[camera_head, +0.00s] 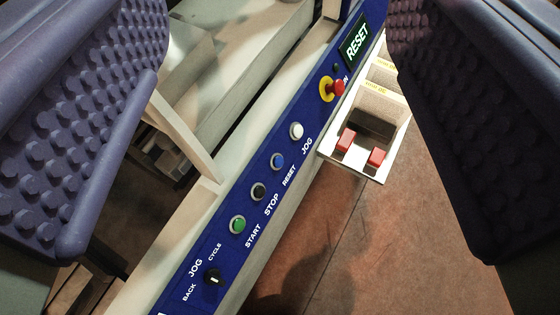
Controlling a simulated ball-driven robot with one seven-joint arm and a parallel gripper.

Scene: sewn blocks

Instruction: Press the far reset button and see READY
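A blue control panel (210,250) runs diagonally from lower left to upper right. On it, the blue button (277,161) has the label RESET beside it. It sits between a black button (258,191) labelled STOP and a white button (296,130) labelled JOG. A small dark display (357,43) at the panel's upper end reads RESET in light letters. My gripper (282,130) shows as two purple studded fingers, wide apart at the left and right edges, with nothing between them but the view of the panel. The blue button is uncovered; I cannot tell its distance from the fingers.
A green START button (237,224) and a black rotary knob (213,277) lie lower on the panel. A red mushroom button (336,88) on a yellow ring is near the display. A white tray (374,173) with two red pieces (345,140) adjoins the panel's right side.

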